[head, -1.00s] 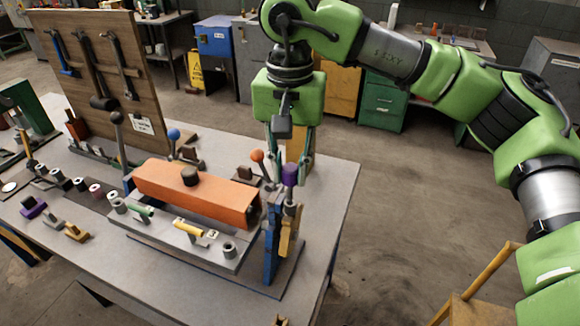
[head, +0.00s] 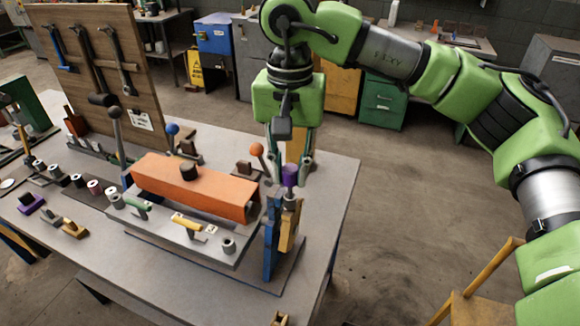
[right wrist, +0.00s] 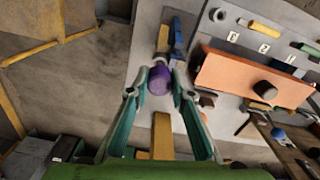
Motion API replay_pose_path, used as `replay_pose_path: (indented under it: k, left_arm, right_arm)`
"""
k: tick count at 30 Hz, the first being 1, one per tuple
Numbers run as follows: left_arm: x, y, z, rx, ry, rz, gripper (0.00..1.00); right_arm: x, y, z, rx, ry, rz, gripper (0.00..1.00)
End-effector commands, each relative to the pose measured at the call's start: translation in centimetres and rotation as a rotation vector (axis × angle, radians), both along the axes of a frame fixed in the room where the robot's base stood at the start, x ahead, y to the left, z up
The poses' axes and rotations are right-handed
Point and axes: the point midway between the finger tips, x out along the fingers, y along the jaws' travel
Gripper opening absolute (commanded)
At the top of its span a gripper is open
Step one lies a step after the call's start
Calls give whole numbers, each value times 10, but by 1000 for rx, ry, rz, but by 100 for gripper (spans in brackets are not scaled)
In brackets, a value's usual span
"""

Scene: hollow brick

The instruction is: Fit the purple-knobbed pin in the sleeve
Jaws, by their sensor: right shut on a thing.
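The purple knob (head: 290,176) tops a pin whose metal shank (head: 291,197) shows just below it. The shank points down at a yellow block (head: 289,226) beside a blue upright (head: 271,240) at the near right end of the fixture. My right gripper (head: 291,173) points down and is shut on the purple knob. In the right wrist view the knob (right wrist: 159,80) sits between the two fingertips. The sleeve is not clearly visible, and I cannot tell whether the pin's lower end is inside anything. My left gripper is not in view.
An orange hollow beam (head: 195,188) lies left of the pin on a grey fixture plate (head: 170,232). Orange (head: 257,150) and blue (head: 172,129) ball-topped levers stand behind it. A tool board (head: 95,75) rises at the back left. Bare table lies behind the gripper.

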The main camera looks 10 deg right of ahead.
Motion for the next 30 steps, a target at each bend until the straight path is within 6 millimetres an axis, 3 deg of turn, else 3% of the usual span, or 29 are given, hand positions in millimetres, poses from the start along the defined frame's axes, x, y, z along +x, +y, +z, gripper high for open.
replay_pose_path:
  k: [30]
  left_arm:
    - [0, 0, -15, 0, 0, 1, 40]
  right_arm:
    - [0, 0, -19, 0, 0, 0, 0]
